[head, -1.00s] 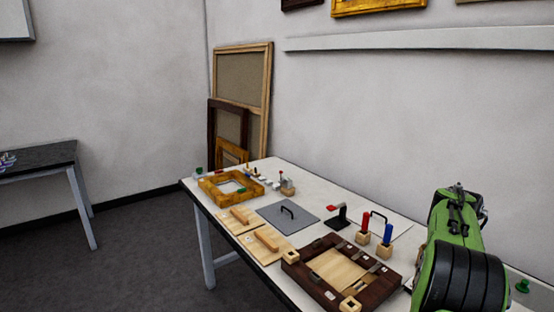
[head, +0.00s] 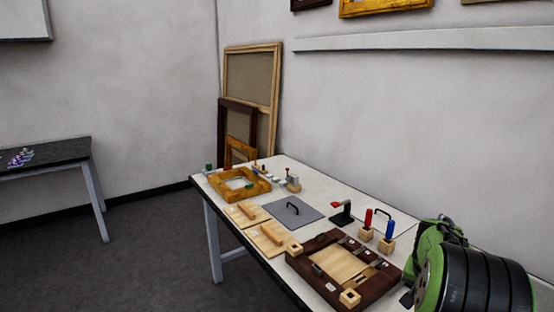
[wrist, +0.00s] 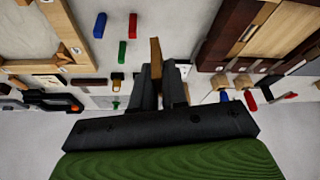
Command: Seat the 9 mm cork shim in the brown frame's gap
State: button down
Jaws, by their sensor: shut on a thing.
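The dark brown frame (head: 372,291) lies flat at the near end of the table, with a light wooden panel inside its opening. Part of a dark brown frame also shows at the upper right of the wrist view (wrist: 216,38). My gripper (wrist: 161,76) is shut on a thin brown piece, apparently the cork shim (wrist: 155,52), which sticks out past the fingertips. The held piece is clear of the frame in the wrist view. In the head view my green and black arm is at the lower right, and the held piece cannot be made out. The frame's gap is not clear.
A gilt frame (head: 217,191) lies at the table's far end. Between are light boards (head: 243,219), a grey plate (head: 302,221) with a handle, a black stand (head: 341,216), and red (head: 368,219) and blue (head: 390,229) handled tools in wooden blocks beside the brown frame.

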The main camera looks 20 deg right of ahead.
jog(key=w+a+f+n+t+y, duration=0.1)
jog(key=w+a+f+n, duration=0.3)
jog(key=a, duration=0.9)
jog(key=w+a+f+n+y, duration=0.1)
jog(key=w+a+f+n, duration=0.3)
jog(key=a+f, duration=0.7)
jog(key=w+a+f+n+t+y, duration=0.1)
jog(key=w+a+f+n, duration=0.3)
jog(key=a+f, duration=0.4)
jog(key=a+n+y, duration=0.1)
jog(key=a, duration=0.5)
jog(key=shift+w+a+t, duration=0.3)
